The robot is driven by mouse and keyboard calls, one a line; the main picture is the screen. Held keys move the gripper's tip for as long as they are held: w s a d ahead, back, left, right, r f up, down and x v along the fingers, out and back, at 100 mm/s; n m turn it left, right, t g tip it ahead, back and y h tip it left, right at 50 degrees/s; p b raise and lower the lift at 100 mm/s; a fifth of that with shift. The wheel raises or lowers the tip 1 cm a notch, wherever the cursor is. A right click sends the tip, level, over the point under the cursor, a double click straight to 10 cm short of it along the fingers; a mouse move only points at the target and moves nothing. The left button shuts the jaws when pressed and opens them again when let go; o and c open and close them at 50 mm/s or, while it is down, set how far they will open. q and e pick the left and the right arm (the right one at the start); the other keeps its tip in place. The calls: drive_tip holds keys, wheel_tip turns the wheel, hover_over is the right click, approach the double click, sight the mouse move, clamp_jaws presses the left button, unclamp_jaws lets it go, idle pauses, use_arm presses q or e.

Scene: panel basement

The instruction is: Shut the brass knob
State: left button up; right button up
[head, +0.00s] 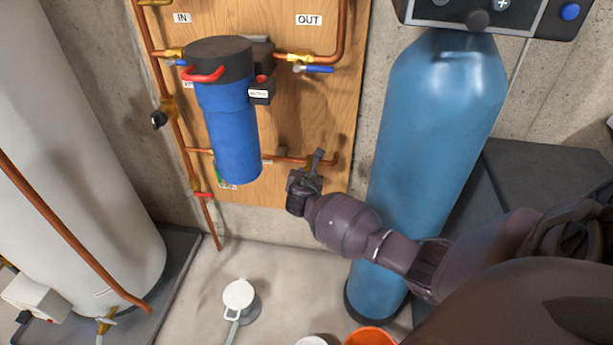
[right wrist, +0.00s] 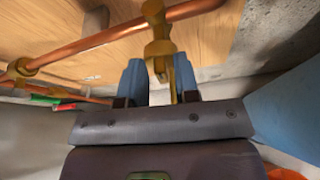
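A brass valve with a brass knob (right wrist: 160,52) sits on the lower copper pipe in the right wrist view. In the head view it is mostly hidden at the gripper's tip, near the pipe's right end. My right gripper (right wrist: 160,85) reaches up to it, with one blue-grey finger on each side of the narrow brass part. Pale background shows between the left finger and the brass, so the fingers stand apart. The brass is close to the right finger; I cannot tell whether they touch. In the head view the right gripper (head: 305,180) is at the board's lower right. My left gripper is not in view.
A blue filter housing (head: 228,130) hangs on the wooden board, left of the gripper. A blue tank (head: 435,130) stands just right of the board, behind my right arm. A white tank (head: 70,170) stands left. An orange bucket (head: 371,337) and white cup (head: 239,295) are on the floor.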

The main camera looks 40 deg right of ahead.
clamp_jaws()
